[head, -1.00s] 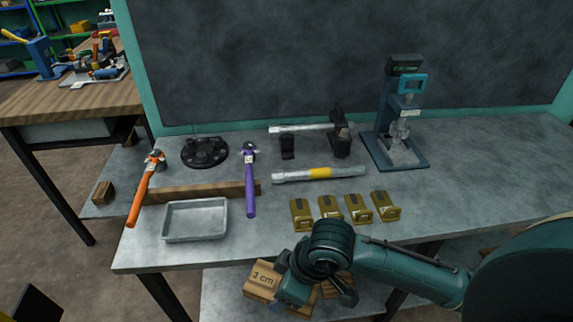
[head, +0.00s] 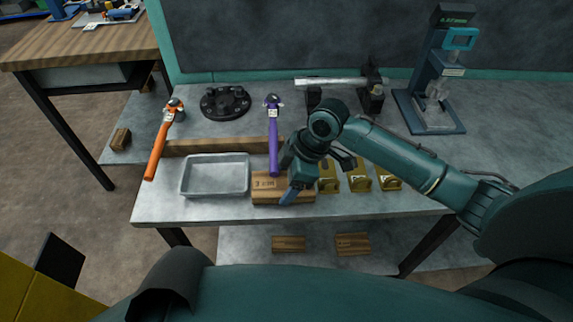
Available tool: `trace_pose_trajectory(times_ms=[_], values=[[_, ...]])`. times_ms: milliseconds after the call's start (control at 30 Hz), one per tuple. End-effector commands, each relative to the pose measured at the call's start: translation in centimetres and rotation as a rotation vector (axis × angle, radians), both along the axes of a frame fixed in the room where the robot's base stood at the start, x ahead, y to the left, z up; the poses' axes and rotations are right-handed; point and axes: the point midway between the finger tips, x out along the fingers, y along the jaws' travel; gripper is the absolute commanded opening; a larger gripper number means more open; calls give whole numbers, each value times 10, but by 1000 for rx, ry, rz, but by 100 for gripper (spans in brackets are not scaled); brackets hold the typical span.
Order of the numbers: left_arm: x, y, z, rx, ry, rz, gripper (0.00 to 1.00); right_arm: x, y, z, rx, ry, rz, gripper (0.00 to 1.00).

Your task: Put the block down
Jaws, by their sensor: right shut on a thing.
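A wooden block marked "3 cm" (head: 264,188) shows in the head view at the bench's front edge, right of the grey tray. My right gripper (head: 290,192) is shut on the block, and partly covers its right side. I cannot tell whether the block touches the bench top (head: 200,215) or hangs just above it. My left gripper is not in view.
The grey metal tray (head: 214,193) is close to the block's left. Behind are a purple hammer (head: 273,140) and a long wooden bar (head: 205,147). Several brass padlock-like pieces (head: 359,178) stand to the right. Two wooden blocks (head: 288,243) lie on the lower shelf.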

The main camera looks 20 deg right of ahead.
Motion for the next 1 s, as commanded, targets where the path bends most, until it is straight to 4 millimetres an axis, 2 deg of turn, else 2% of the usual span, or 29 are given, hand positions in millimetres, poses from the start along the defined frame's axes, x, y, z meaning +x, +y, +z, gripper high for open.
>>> trace_pose_trajectory(times_ms=[300, 767, 800, 1000], values=[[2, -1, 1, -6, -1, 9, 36, 43, -12, 1, 2, -1, -4, 41], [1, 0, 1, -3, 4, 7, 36, 41, -12, -9, 0, -1, -1, 41], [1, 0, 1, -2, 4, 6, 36, 41, -12, -9, 0, -1, -1, 71], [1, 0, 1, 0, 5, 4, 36, 41, -12, -9, -1, 0, -1, 88]])
